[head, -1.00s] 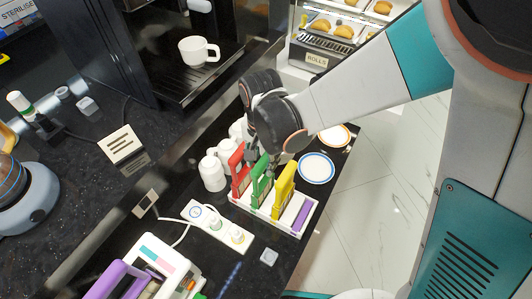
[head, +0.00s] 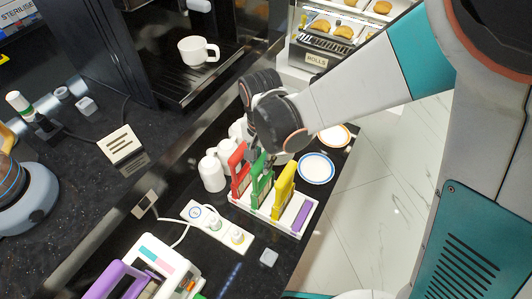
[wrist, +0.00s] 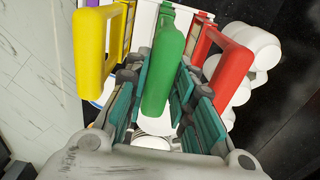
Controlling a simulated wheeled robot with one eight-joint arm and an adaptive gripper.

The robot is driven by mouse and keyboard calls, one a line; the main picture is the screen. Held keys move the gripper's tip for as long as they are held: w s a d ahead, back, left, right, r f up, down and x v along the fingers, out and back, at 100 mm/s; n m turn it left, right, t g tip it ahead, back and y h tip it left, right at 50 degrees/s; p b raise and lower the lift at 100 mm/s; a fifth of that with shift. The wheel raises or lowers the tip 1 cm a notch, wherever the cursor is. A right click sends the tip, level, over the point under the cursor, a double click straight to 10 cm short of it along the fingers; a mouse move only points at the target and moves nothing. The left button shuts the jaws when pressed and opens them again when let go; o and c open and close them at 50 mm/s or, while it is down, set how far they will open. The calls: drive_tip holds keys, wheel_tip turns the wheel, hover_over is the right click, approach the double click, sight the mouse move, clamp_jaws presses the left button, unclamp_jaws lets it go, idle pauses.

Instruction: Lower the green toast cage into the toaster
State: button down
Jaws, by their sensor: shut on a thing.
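The green toast cage (head: 262,187) stands in the white rack (head: 296,232), between the red cage (head: 238,172) and the yellow cage (head: 284,189). My gripper (head: 259,163) reaches down over the rack at the green cage's top. In the wrist view, the pads of my gripper (wrist: 164,85) are on both sides of the green handle (wrist: 164,70) and shut on it. The cage's lower part is hidden in the rack. The toaster (head: 163,258), white with pink and blue marks, is at the bottom left, cut off by the frame. A purple handle (head: 107,279) shows there.
White cups (head: 212,172) stand close behind the rack. Plates (head: 316,168) lie to its right. A power strip (head: 218,226) with a white cable lies between rack and toaster. The counter edge drops to the floor at right.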

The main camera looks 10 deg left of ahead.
drive_tip(key=shift+r+p, duration=1.75)
drive_tip(key=shift+r, duration=1.35)
